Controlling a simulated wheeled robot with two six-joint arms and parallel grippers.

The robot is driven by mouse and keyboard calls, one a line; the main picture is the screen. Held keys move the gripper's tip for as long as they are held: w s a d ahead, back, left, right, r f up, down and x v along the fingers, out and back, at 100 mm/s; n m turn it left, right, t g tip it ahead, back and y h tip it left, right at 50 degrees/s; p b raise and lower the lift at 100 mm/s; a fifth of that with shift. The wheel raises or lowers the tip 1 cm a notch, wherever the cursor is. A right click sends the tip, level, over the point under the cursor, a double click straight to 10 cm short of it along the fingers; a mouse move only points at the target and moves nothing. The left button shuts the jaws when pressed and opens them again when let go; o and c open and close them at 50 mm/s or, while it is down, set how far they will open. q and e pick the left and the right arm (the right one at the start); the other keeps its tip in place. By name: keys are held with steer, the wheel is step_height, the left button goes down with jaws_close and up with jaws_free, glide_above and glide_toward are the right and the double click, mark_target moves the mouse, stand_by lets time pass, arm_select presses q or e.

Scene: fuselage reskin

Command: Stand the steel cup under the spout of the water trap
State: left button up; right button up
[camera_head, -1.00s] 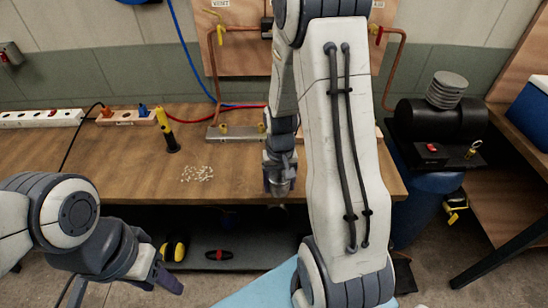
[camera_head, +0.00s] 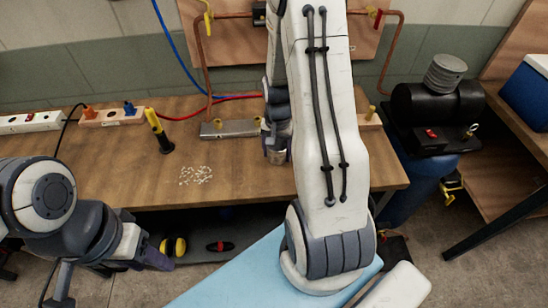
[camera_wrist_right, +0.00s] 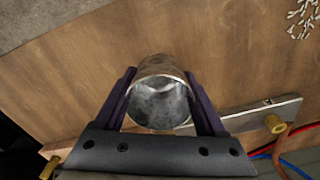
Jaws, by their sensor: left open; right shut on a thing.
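My right gripper (camera_head: 276,150) is shut on the steel cup (camera_wrist_right: 160,98), gripped between its two fingers in the right wrist view. The cup's open mouth faces that camera. In the head view the cup (camera_head: 277,158) shows just below the fingers, over the wooden bench; I cannot tell whether it touches the top. A flat metal bar (camera_head: 222,129) with brass fittings lies behind it, and it also shows in the wrist view (camera_wrist_right: 250,115). I cannot make out the water trap's spout; my right arm hides part of that area. My left gripper (camera_head: 160,259) is open and empty, low in front of the bench.
A yellow-and-black tool (camera_head: 158,130) stands on the bench (camera_head: 110,175), left of a scatter of small white bits (camera_head: 196,175). Power strips (camera_head: 112,116) lie at the back left. Copper pipes (camera_head: 205,75) run down from the wall board. A black compressor (camera_head: 438,103) stands right.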

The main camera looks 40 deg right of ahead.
mark_target(274, 167)
steer(key=shift+w+a+f, duration=0.25)
steer(key=shift+w+f, duration=0.15)
steer(key=shift+f, duration=0.05)
steer(key=shift+f+p, duration=0.45)
steer(key=shift+f, duration=1.4)
steer(key=shift+f, duration=0.15)
steer(key=o, duration=1.3)
